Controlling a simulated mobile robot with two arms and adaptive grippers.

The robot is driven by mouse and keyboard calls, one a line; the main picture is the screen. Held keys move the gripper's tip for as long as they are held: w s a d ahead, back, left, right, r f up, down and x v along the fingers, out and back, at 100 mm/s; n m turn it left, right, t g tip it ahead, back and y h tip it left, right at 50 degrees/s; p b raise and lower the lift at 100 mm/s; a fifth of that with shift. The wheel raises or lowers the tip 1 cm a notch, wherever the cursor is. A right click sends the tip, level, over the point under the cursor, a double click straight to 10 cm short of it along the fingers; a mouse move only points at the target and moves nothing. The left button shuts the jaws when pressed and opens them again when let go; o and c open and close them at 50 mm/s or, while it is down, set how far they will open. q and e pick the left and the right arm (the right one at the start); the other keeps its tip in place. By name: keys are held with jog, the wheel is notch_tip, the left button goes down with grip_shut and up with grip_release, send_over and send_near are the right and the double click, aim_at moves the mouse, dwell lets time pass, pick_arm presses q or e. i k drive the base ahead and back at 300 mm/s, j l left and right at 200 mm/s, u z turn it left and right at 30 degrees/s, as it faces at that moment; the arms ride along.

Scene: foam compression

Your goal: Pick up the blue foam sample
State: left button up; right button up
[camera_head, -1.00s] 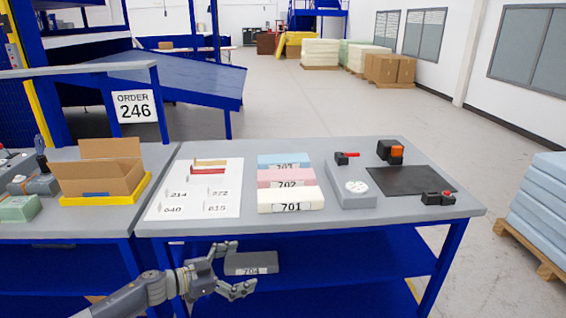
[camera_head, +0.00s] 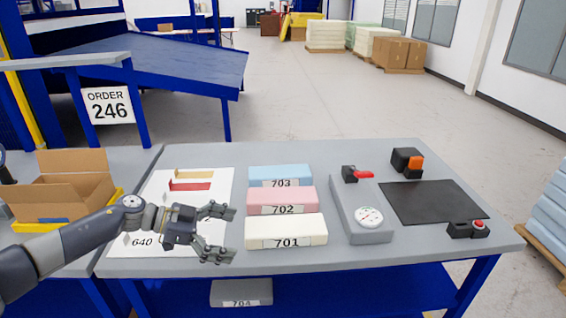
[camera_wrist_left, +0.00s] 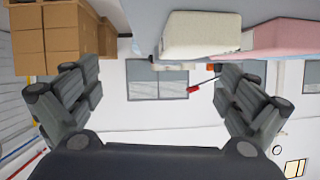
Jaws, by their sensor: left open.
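The blue foam sample (camera_head: 280,173), labelled 703, lies at the back of a row of three blocks on the grey table. The pink block (camera_head: 282,198), labelled 702, lies in front of it. The white block (camera_head: 286,228), labelled 701, is nearest. My left gripper (camera_head: 222,233) is open and empty, left of the white block and apart from it. In the left wrist view, the white block (camera_wrist_left: 200,35) and pink block (camera_wrist_left: 280,38) show beyond my spread fingers (camera_wrist_left: 158,78). My right gripper is not in view.
A grey device with a gauge (camera_head: 362,210) stands right of the blocks, with a black mat (camera_head: 432,202) beyond it. A white sheet with sample strips (camera_head: 205,180) lies behind my left gripper. A grey block (camera_head: 241,292) labelled 704 is on the lower shelf.

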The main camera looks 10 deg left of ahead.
aim_at(298, 175)
jog(key=i, duration=1.2)
